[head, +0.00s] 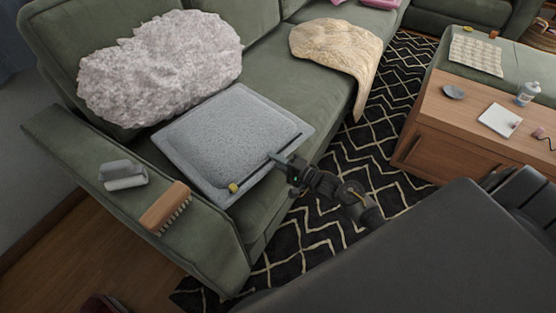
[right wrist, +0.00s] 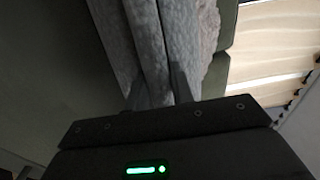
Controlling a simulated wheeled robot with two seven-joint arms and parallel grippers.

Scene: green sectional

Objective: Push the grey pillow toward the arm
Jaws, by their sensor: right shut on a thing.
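The grey pillow (head: 232,135) is flat and square and lies on the sofa seat, its left side close to the green sofa arm (head: 75,150). My right gripper (head: 277,158) is at the pillow's near right edge and is shut on it. In the right wrist view the grey pillow (right wrist: 152,40) runs between the two fingers of my right gripper (right wrist: 157,88). My left gripper is not in view.
A fluffy whitish pillow (head: 165,65) leans on the backrest. On the sofa arm lie a brush (head: 165,207) and a grey object (head: 123,174). A small yellow item (head: 233,188) sits at the pillow's near corner. A beige throw (head: 340,45) drapes over the seat farther right.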

